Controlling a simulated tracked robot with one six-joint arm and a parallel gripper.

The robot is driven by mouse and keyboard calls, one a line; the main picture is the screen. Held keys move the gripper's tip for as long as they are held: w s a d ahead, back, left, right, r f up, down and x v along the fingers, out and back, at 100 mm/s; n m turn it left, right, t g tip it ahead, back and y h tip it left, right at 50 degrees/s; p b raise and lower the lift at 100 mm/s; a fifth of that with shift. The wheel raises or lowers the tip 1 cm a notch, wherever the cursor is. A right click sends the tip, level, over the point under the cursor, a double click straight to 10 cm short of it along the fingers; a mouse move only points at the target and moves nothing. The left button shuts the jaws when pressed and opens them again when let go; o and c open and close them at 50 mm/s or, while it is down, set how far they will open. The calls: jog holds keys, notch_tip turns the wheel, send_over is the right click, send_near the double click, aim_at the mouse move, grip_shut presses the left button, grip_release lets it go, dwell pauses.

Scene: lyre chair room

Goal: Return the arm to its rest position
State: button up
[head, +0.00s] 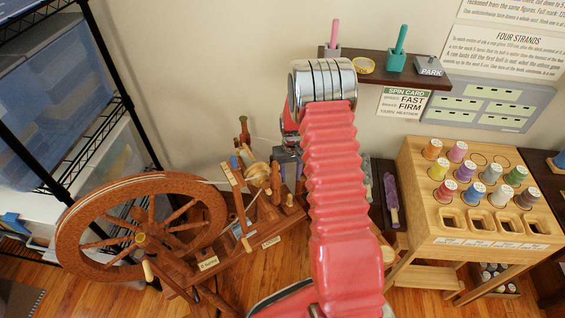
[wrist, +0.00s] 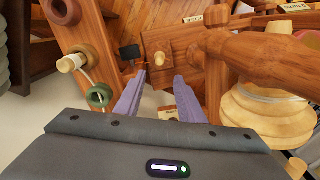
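My arm, in pink ribbed sleeving with a chrome joint at its top, fills the middle of the head view. My gripper (wrist: 160,77) shows in the wrist view as two purple fingers set apart, with nothing held between them. Past the fingertips are a wooden board and a small peg (wrist: 160,58). In the head view my grey wrist is partly seen behind the arm, and the fingers cannot be made out. The wooden spinning wheel (head: 77,234) stands to the left of the arm. In the wrist view a pale wound bobbin (wrist: 262,118) is close on the right.
A wire rack (head: 75,170) with bins stands at the left. A wall shelf (head: 375,67) holds pink and teal tools in holders and a PARK block (head: 428,66). A wooden stand (head: 415,170) with several thread spools is at the right. Wooden floor (head: 255,275) shows below.

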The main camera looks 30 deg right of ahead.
jog(key=s+a+r+t, duration=0.15)
jog(key=a+r, duration=0.25)
jog(key=r, duration=0.6)
jog(key=s+a+r+n, duration=0.1)
jog(key=s+a+r, duration=0.2)
jog(key=r, duration=0.7)
jog(key=s+a+r+t, duration=0.1)
jog(key=s+a+r, duration=0.25)
jog(key=r, duration=0.65)
jog(key=s+a+r+t, duration=0.1)
jog(key=s+a+r, duration=0.2)
jog(key=s, duration=0.4)
jog(key=s+a+r+n+t, duration=0.1)
jog(key=s+a+r, duration=0.2)
jog(key=s, duration=0.4)
jog(key=s+a+r+n+t, duration=0.1)
jog(key=s+a+r, duration=0.3)
jog(key=s, duration=0.3)
jog(key=shift+r, duration=0.25)
jog(key=shift+s, duration=0.1)
